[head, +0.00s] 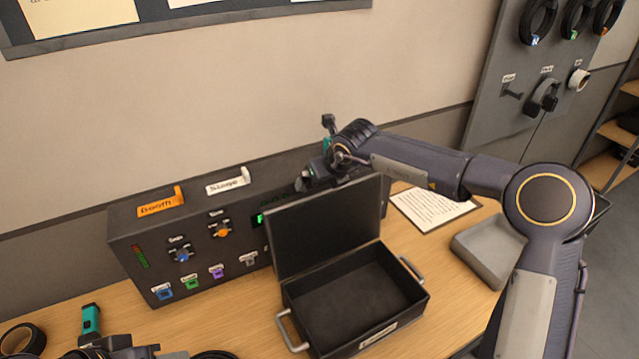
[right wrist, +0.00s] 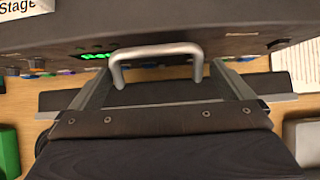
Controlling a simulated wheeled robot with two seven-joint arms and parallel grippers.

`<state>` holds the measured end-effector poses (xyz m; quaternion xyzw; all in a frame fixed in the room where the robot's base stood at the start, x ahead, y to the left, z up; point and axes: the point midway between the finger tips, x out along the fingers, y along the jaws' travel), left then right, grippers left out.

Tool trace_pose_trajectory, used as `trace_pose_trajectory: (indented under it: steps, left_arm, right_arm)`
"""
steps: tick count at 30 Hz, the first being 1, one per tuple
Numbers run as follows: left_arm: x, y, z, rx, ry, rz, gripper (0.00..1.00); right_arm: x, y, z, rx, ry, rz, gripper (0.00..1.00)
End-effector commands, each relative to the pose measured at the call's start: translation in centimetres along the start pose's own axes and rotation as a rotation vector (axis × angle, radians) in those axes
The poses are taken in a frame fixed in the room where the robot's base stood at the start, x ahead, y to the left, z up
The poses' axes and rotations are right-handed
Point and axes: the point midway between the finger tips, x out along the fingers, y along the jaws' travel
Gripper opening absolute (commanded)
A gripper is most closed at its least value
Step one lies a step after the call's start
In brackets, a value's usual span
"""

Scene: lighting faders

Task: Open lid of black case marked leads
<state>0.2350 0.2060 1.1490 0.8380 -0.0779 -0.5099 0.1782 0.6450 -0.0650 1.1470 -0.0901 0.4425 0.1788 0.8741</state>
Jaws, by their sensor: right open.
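The black case (head: 355,300) stands on the wooden table with its lid (head: 325,228) raised about upright, leaning toward the console. Its inside looks empty. A pale label (head: 378,335) is on its front; the writing is too small to read. My right gripper (head: 307,180) is at the lid's top edge, partly hidden by it. In the right wrist view its open fingers (right wrist: 160,82) are apart, with a silver handle (right wrist: 157,50) near their tips. I cannot tell whether they touch it. My left gripper (head: 135,350) is at the bottom left, partly cut off; its jaws are unclear.
The console (head: 195,255) with buttons and knobs stands close behind and left of the case. A grey tray (head: 487,250) and a printed sheet (head: 433,208) lie to the right. A black tape roll (head: 22,341) lies at the far left. Bare table shows left of the case.

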Motion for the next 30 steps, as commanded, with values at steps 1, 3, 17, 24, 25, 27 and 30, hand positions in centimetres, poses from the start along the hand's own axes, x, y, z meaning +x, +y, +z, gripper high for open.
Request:
trace_pose_trajectory:
  steps: [1, 3, 17, 24, 25, 27, 30]
  left_arm:
    - [0.3, -0.1, 0.1, 0.000, 0.000, 0.000, 0.35]
    - [0.4, -0.2, 0.2, 0.000, 0.000, 0.000, 0.35]
    - [0.6, -0.3, 0.3, 0.000, 0.000, 0.000, 0.35]
    - [0.8, -0.4, 0.4, 0.000, 0.000, 0.000, 0.35]
    - [0.9, -0.4, 0.5, 0.000, 0.000, 0.000, 0.35]
    - [1.2, -0.6, 0.6, 0.000, 0.000, 0.000, 0.35]
    - [1.6, -0.7, 0.8, 0.000, 0.000, 0.000, 0.35]
  right_arm:
    - [-0.9, -0.1, -0.1, 0.000, -0.003, -0.002, 1.00]
    - [-2.0, -0.1, -0.1, 0.000, -0.001, -0.002, 1.00]
    - [-4.0, 0.0, -0.2, 0.000, 0.003, 0.000, 1.00]
    - [-7.2, -2.7, 1.6, -0.182, -0.155, -0.149, 1.00]
    - [-8.5, -3.4, 2.2, -0.253, -0.208, -0.198, 1.00]
    - [-12.3, -4.7, 3.4, -0.467, -0.339, -0.324, 1.00]
    - [-18.1, -4.5, 3.3, -0.853, -0.490, -0.481, 1.00]
